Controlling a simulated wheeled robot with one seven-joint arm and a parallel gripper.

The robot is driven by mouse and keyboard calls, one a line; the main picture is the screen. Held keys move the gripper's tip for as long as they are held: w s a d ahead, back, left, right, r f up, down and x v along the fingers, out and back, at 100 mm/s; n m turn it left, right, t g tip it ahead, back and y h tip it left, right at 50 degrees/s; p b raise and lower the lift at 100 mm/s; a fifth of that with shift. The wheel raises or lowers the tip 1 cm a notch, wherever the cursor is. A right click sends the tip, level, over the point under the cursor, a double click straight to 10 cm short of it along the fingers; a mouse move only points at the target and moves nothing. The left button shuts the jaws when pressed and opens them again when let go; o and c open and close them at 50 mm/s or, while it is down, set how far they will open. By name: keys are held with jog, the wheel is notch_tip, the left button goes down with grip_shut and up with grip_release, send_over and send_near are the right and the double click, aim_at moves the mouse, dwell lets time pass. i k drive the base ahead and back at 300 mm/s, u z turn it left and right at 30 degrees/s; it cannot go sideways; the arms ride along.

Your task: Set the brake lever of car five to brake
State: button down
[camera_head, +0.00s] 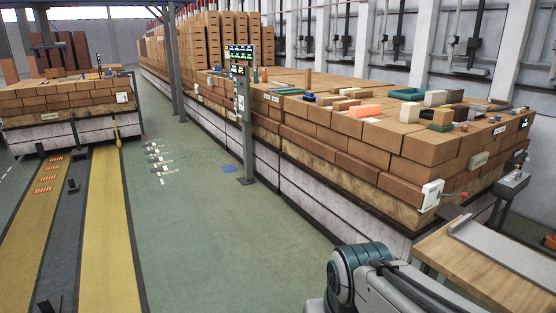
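A brick-laden car (75,134) with a pale lower side stands at the left, at the far end of the floor tracks. A thin yellow upright piece (115,128) shows at its right front side. It may be a lever, but its setting is too small to tell. I cannot read a car number on the small label of this car. A long brick-stacked row (330,150) on a pale base fills the right side, with small labels I cannot read. Part of my arm shows at the bottom right; my gripper is out of view.
A post with a lit display (241,110) stands beside the long row. A wooden bench (490,262) and a grey control box (512,183) are at the right. Yellow strips (107,230) and dark blocks lie on the left floor. The green floor (200,240) is mostly clear.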

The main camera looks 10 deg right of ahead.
aim_at(464, 195)
jog(key=i, duration=1.7)
jog(key=z, duration=0.65)
jog(key=i, duration=1.35)
jog(key=z, duration=1.75)
jog(key=i, duration=1)
jog(key=z, duration=0.6)
